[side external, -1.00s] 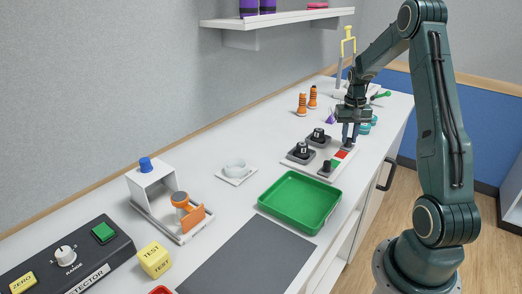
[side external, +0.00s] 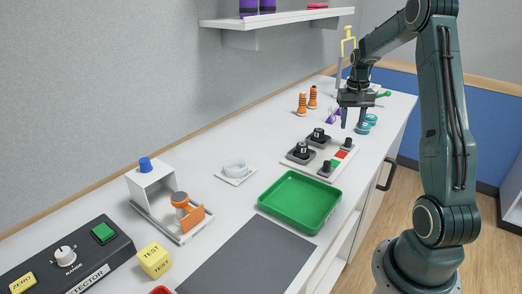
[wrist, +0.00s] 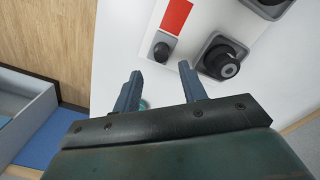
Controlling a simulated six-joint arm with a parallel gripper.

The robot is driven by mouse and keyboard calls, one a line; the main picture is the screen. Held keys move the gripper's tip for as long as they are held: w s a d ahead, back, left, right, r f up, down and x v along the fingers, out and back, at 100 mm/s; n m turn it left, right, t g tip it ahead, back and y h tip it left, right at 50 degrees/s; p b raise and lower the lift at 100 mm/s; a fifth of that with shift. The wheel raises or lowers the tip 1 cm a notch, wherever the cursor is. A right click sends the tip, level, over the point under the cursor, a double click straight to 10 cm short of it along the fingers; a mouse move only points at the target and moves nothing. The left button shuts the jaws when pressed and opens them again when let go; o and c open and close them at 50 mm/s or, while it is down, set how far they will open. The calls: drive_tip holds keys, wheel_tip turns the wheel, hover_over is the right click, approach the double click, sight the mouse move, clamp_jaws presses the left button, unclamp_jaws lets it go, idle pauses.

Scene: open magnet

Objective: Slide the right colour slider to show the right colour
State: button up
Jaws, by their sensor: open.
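A light panel (side external: 310,171) lies on the white bench. Along its right edge is a strip with a red patch (side external: 342,155) and a green patch (side external: 335,163). One black slider knob (side external: 347,143) stands at the far end, beyond the red; another black knob (side external: 326,168) stands near the green. My gripper (side external: 352,126) is open and empty, above and beyond the far knob. In the wrist view, the far knob (wrist: 162,47) lies just ahead of my open fingertips (wrist: 158,72), apart from them, with the red strip (wrist: 177,15) behind it. The green is out of that view.
Two dark square bases with black knobs (side external: 300,151) (side external: 318,136) sit on the panel's left; one is close to my fingers in the wrist view (wrist: 222,57). A green tray (side external: 300,201) lies nearer. Teal round pieces (side external: 368,121) and orange pieces (side external: 303,104) stand farther back.

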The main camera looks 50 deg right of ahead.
sight(347, 138)
wheel_tip(347, 138, up, 9)
drive_tip(key=shift+f, duration=0.2)
idle(0.3)
drive_tip(key=shift+w+a, duration=0.1)
drive_tip(key=a+r+n+t+h, duration=0.1)
drive_tip(key=a+r+n, duration=0.25)
drive_tip(key=a, duration=0.75)
drive_tip(key=a+r+n+t, duration=0.2)
drive_tip(key=a+r, duration=0.2)
drive_tip(key=a, duration=0.7)
drive_tip(key=s+a+f+n+t, duration=0.1)
drive_tip(key=s+a+n, duration=0.1)
drive_tip(key=s+a, duration=0.4)
drive_tip(key=s+a+f+n+t+y, duration=0.1)
drive_tip(key=s+a+f+n, duration=0.1)
drive_tip(key=s+a, duration=0.4)
drive_tip(key=shift+s+a+n+t, duration=0.2)
drive_tip(key=shift+a+n+t, duration=0.35)
drive_tip(key=shift+a, duration=1.05)
